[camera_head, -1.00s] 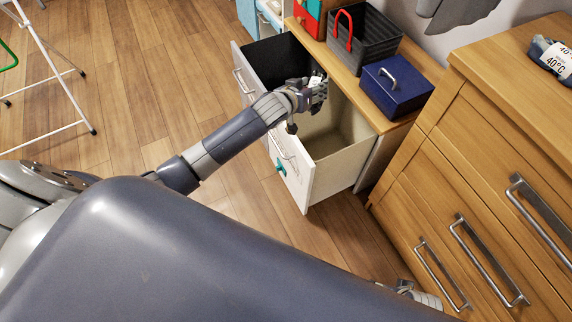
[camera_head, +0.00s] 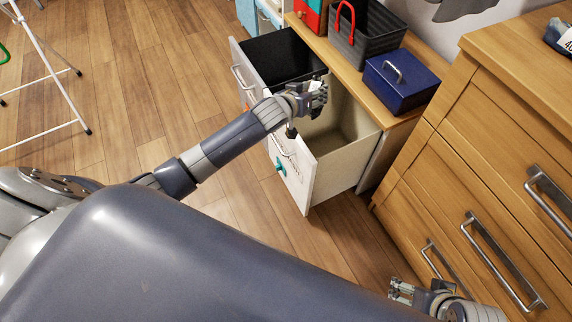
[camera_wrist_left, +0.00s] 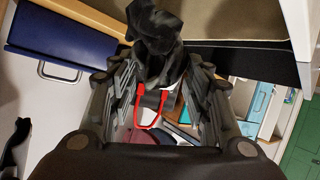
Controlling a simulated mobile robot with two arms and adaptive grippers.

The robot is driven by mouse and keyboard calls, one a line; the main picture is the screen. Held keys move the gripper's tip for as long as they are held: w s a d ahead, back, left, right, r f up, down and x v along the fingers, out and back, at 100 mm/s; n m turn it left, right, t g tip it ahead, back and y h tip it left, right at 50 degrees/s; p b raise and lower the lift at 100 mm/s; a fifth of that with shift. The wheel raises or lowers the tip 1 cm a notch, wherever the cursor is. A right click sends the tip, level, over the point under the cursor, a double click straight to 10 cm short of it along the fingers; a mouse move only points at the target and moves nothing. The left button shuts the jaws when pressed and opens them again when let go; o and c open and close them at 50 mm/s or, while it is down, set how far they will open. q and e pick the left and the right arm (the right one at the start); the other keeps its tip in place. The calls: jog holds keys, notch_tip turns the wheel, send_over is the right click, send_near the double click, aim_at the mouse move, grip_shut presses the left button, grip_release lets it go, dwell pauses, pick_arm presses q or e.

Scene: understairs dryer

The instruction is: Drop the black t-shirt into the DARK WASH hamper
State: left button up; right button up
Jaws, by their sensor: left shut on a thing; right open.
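My left gripper (camera_head: 312,97) is shut on the black t-shirt (camera_wrist_left: 156,38), a crumpled dark bundle at its fingertips in the left wrist view. In the head view the hand hides most of the cloth. The hand is over the pulled-out beige-lined bin (camera_head: 343,172), close to its border with the black-lined bin (camera_head: 283,57) behind it. I cannot read a DARK WASH label on either bin. My right gripper (camera_head: 400,292) is open and empty at the bottom right, low beside the wooden drawers.
A wooden top beside the bins carries a blue box (camera_head: 402,82) and a dark basket (camera_head: 374,38) with a red handle. A wooden chest of drawers (camera_head: 480,175) stands at the right. A white rack (camera_head: 52,75) stands at the left. The floor (camera_head: 150,90) between is clear.

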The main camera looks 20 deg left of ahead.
pick_arm(q)
jog(key=shift+f, duration=0.1)
dwell(0.3)
jog(key=o, duration=1.2)
jog(key=shift+f, duration=0.1)
jog(key=shift+s, duration=0.1)
jog(key=v, duration=1.2)
